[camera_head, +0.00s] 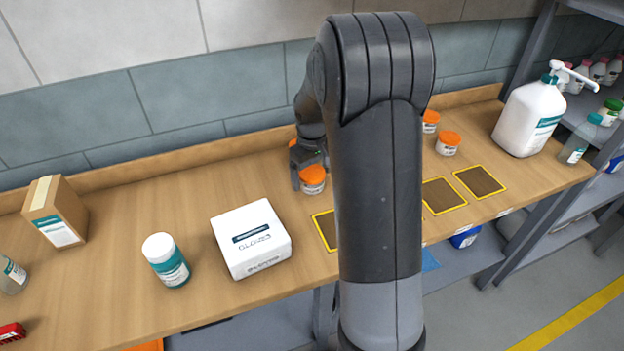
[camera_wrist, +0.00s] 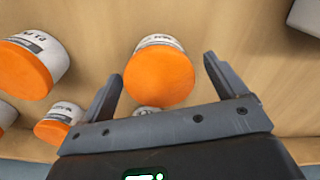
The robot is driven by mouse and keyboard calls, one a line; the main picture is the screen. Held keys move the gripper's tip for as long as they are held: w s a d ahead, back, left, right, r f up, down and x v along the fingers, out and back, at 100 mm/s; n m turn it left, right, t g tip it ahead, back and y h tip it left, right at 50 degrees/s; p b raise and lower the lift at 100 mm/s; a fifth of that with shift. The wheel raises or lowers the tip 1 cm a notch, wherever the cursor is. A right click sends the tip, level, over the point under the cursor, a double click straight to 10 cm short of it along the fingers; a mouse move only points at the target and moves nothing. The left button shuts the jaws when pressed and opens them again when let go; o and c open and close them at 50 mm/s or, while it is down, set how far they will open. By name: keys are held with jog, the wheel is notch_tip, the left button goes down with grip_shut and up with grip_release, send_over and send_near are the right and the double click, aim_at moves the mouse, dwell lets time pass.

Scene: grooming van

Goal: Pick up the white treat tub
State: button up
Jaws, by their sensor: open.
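A white tub with an orange lid (camera_head: 314,187) stands on the wooden counter, partly hidden by my gripper (camera_head: 310,172). In the wrist view the orange-lidded tub (camera_wrist: 160,78) shows between the spread fingers of my gripper (camera_wrist: 162,72), beyond the palm. The fingers are open; I cannot tell whether either touches it. Its label is mostly turned out of sight. More white tubs with orange lids stand to the left in the wrist view, including a large-looking one (camera_wrist: 28,65) and another (camera_wrist: 58,122). One more is mostly hidden behind the palm.
A white glove box (camera_head: 250,238), a teal-labelled bottle (camera_head: 168,262) and a cardboard box (camera_head: 55,212) stand at left. Yellow-edged dark squares (camera_head: 443,196) lie along the front edge. A large pump bottle (camera_head: 530,118) stands at right. My arm blocks the middle.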

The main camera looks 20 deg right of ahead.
jog(key=shift+f, duration=0.7)
jog(key=shift+c, duration=0.5)
jog(key=c, duration=1)
jog(key=shift+r, duration=0.15)
